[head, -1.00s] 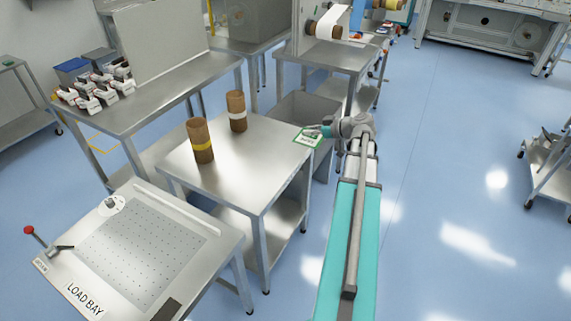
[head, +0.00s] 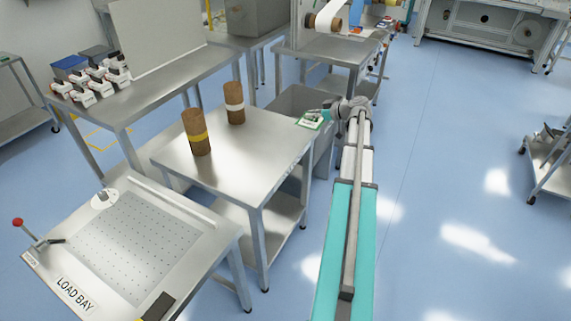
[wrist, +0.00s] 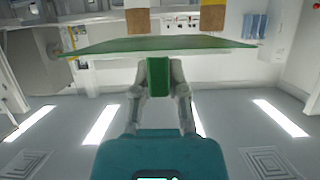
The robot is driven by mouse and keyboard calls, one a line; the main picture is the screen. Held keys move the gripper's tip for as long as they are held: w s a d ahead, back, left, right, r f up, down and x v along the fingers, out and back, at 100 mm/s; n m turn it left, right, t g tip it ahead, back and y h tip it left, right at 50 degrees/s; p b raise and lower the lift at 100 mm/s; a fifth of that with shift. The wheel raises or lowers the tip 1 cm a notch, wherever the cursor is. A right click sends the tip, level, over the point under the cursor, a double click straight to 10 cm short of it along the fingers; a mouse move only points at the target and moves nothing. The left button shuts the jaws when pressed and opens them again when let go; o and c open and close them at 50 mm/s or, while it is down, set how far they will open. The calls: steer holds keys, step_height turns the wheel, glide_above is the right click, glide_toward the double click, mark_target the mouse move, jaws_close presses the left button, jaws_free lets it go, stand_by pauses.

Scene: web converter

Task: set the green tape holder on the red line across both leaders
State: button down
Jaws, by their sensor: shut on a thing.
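The green tape holder (head: 309,122) shows in the head view as a small flat plate with a green edge and a white, lettered face. In the wrist view it is a thin green plate (wrist: 160,45) with a green block joined to it. My gripper (wrist: 158,85) is shut on that block, one finger on each side. In the head view my gripper (head: 324,114) holds the holder at the far right corner of the middle steel table. Whether the holder touches the table is unclear. I cannot make out the red line or the two leaders.
A machine with a white web roll (head: 330,16) stands at the back.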

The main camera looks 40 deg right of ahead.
steer(key=w+d+f+b, duration=0.3)
steer(key=w+d+f, duration=0.1)
steer(key=w+d, duration=0.2)
steer(key=shift+w+f, duration=0.25)
steer(key=shift+w, duration=0.2)
steer(key=shift+d, duration=0.1)
steer(key=b, duration=0.8)
glide_above(284, 157)
steer(key=d, duration=0.2)
step_height(284, 157, down, 8)
steer(key=shift+s+a, duration=0.1)
steer(key=shift+a+f+b, duration=0.5)
steer(key=shift+a+b, duration=0.05)
steer(key=shift+b, duration=0.15)
steer(key=shift+a+f+b, duration=0.5)
steer(key=shift+f+b, duration=0.2)
steer(key=shift+f, duration=0.05)
steer(key=shift+d+f+b, duration=0.1)
steer(key=shift+f+b, duration=1.15)
steer(key=shift+b, duration=0.05)
